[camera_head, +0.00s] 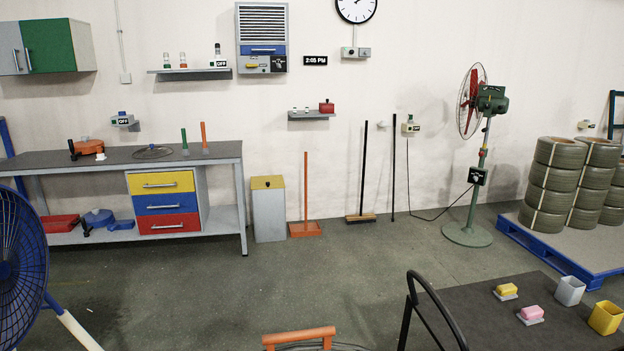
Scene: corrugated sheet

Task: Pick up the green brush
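A slim green upright item (184,139), which looks like the green brush, stands on the grey workbench (112,158) near its right end. Its lower end looks pale, and it is too small to make out bristles. A similar orange item (204,137) stands just right of it, apart from it. Neither of my grippers shows in the head view.
A blue fan (22,248) stands at the left front. A grey bin (268,208) and orange broom (306,220) stand right of the workbench. A dark table (470,311) with a black handle fills the lower right. An orange handle (298,336) shows at bottom centre. The middle floor is clear.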

